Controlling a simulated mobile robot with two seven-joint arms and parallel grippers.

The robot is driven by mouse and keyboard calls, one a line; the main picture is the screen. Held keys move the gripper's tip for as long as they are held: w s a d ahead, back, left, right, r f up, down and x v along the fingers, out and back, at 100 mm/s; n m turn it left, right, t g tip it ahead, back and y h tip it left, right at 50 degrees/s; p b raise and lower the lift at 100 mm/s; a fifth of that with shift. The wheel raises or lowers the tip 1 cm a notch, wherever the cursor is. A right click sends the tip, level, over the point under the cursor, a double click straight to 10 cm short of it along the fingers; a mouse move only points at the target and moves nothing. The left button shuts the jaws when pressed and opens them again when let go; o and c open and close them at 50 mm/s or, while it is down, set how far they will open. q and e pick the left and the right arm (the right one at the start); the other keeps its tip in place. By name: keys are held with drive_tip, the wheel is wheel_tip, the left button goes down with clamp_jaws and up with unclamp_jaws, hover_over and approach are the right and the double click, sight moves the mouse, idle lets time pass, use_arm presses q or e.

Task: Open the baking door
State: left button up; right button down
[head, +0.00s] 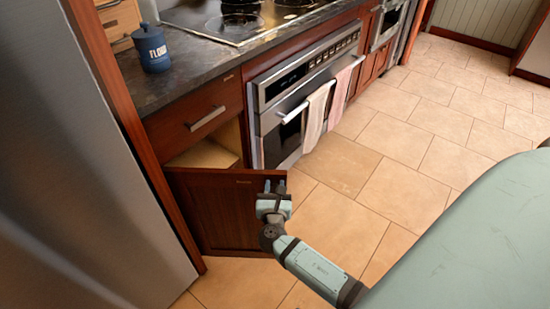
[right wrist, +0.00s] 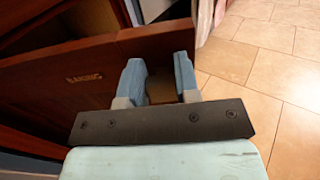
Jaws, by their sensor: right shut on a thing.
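The baking door (head: 225,215) is a dark red-brown wooden cabinet door below a drawer. It stands swung out from the cabinet, and part of the pale interior (head: 208,155) shows behind it. In the right wrist view the door (right wrist: 60,85) carries a small gold label that seems to read "BAKING". My right gripper (head: 274,187) is at the door's free edge on the right, near its top. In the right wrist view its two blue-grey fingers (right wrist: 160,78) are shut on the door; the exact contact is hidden. My left gripper is not in view.
A steel oven (head: 285,130) with towels (head: 315,118) on its handle stands right of the open cabinet. A drawer (head: 200,115) is above the opening. A large grey fridge (head: 70,160) stands close at left. The tiled floor (head: 410,150) at right is clear.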

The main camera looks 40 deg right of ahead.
drive_tip(key=shift+s+a, duration=0.1)
idle(0.4)
drive_tip(key=c, duration=0.8)
unclamp_jaws()
drive_tip(key=shift+c, duration=0.2)
